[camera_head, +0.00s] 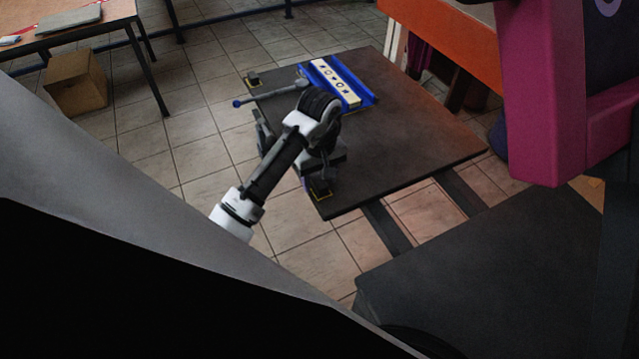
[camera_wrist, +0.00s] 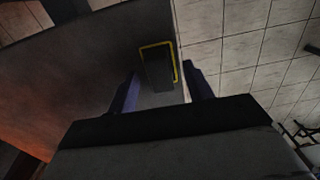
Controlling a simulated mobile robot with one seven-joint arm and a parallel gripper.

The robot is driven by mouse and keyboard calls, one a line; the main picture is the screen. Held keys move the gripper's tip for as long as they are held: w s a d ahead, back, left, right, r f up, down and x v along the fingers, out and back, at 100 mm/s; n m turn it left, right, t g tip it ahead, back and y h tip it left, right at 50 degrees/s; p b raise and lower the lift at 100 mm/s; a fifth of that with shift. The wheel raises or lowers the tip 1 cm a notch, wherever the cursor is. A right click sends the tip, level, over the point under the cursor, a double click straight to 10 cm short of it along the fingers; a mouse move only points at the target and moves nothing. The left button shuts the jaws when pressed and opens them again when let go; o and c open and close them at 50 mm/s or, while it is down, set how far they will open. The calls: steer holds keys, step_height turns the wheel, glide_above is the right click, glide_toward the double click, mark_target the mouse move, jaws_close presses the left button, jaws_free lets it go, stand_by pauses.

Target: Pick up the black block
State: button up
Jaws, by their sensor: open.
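A black block (camera_head: 320,187) lies at the near left corner of the dark table (camera_head: 415,135), inside a yellow outline. In the wrist view the black block (camera_wrist: 157,72) stands out between my two fingers, with the yellow outline around its far end and right side. My gripper (camera_head: 314,174) points down just above this block; the arm partly hides it. In the wrist view my gripper (camera_wrist: 163,88) is open, with a finger on each side of the block and nothing visibly held. A second dark block (camera_head: 252,79) sits by yellow marking at the table's far left corner.
A blue holder (camera_head: 362,92) with a pale marked strip (camera_head: 335,80) lies at the table's back. A blue-ended rod (camera_head: 262,98) reaches over the left edge. A magenta machine frame (camera_head: 535,100) stands right. The table's middle is bare.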

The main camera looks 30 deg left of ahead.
steer(key=c, duration=1.1)
steer(key=shift+o, duration=0.2)
steer(key=shift+r, duration=0.1)
